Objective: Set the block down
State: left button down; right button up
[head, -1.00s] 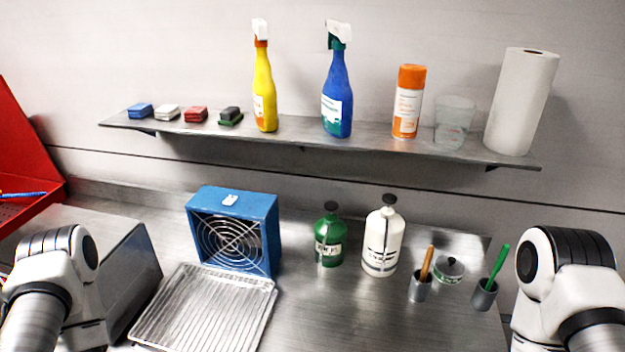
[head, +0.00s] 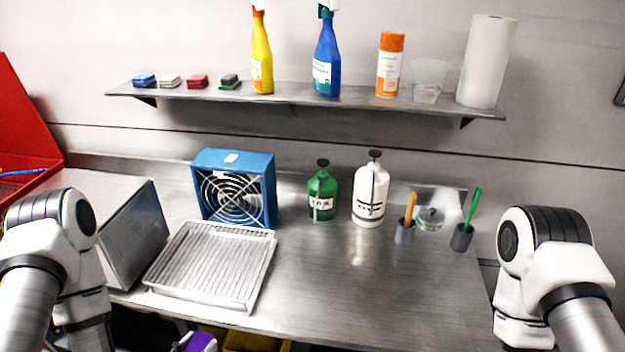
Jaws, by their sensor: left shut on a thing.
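At the bottom edge, left of centre, a small part of a purple block (head: 200,343) with a pale side shows, in front of the bench's front edge. Dark parts of my left gripper (head: 183,345) are beside it, and the gripper is shut on it. Most of the gripper and the block's lower part are cut off by the frame. I cannot tell whether the block touches anything below. My right arm comes in at the right, but its gripper is out of the frame.
The steel bench (head: 380,290) is clear in its front middle and right. A wire rack tray (head: 212,265) lies before a blue fan box (head: 235,165). Bottles and cups stand behind. A yellow bin (head: 250,342) shows below the bench edge. A loaded shelf (head: 350,97) hangs above.

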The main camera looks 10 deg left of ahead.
pick_arm(q)
jog(key=w+d+f+n+y+b, duration=0.2)
jog(key=w+d+f+b, duration=0.4)
jog(key=w+f+b, duration=0.1)
jog(key=shift+w+d+f+y+b, duration=0.15)
jog(key=shift+w+d+y+b, duration=0.25)
jog(key=shift+w+b, duration=0.35)
jog(key=shift+w, duration=0.1)
